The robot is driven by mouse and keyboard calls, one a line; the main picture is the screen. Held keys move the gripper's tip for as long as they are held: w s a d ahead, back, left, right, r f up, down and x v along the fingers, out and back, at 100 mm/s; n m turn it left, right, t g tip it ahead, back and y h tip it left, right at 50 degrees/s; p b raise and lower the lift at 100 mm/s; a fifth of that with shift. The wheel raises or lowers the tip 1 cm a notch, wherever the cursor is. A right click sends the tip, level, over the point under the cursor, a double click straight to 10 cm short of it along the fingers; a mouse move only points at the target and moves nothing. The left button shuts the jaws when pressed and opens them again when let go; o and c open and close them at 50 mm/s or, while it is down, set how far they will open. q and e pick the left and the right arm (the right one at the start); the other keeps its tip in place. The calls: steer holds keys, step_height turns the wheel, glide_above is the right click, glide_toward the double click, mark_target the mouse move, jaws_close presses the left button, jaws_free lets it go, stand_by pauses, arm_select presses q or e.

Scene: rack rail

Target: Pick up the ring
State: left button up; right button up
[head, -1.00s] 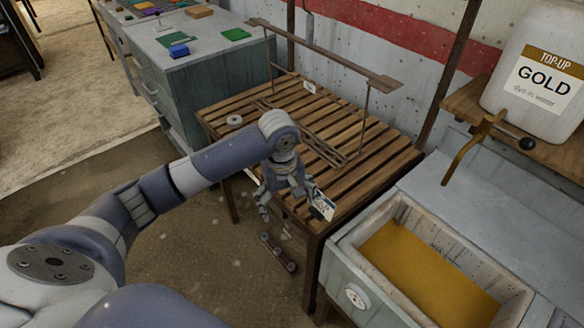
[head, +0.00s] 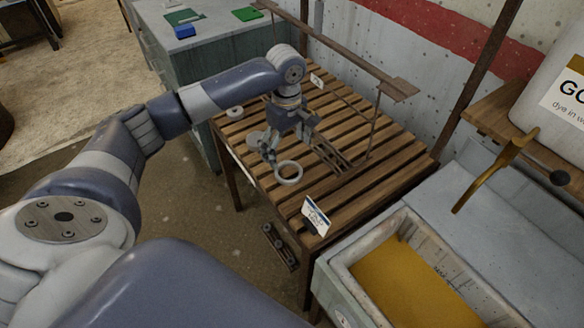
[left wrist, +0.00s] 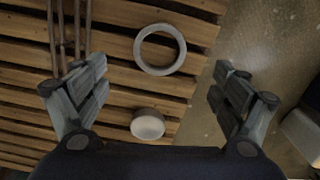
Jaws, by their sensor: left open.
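The pale grey ring (head: 277,172) lies flat near the front edge of the slatted wooden table (head: 375,175). In the left wrist view the ring (left wrist: 139,50) shows whole, with bare slats through its hole. My left gripper (head: 290,148) is open and empty above the table, just behind the ring in the head view. In the left wrist view, the ring lies beyond the line between the open fingertips (left wrist: 160,82), apart from both. My right gripper is not in view.
A small round white-topped piece (left wrist: 148,125) stands on the slats near my gripper. A raised wooden rail (head: 340,55) runs over the table's back. A label card (head: 316,215) stands at the front corner, beside a yellow-filled basin (head: 405,285).

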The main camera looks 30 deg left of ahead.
mark_target(288, 175)
arm_select(q)
steer(key=f, duration=0.2)
steer(key=shift+s+f, duration=0.2)
steer(key=shift+f, duration=0.1)
step_height(288, 175, down, 4)
steer(key=shift+w+d+f+p, duration=0.1)
steer(key=shift+d+f+p, duration=0.1)
steer(key=shift+p, duration=0.25)
steer(key=shift+f, duration=0.35)
steer(key=shift+c, duration=0.5)
steer(key=c, duration=1.1)
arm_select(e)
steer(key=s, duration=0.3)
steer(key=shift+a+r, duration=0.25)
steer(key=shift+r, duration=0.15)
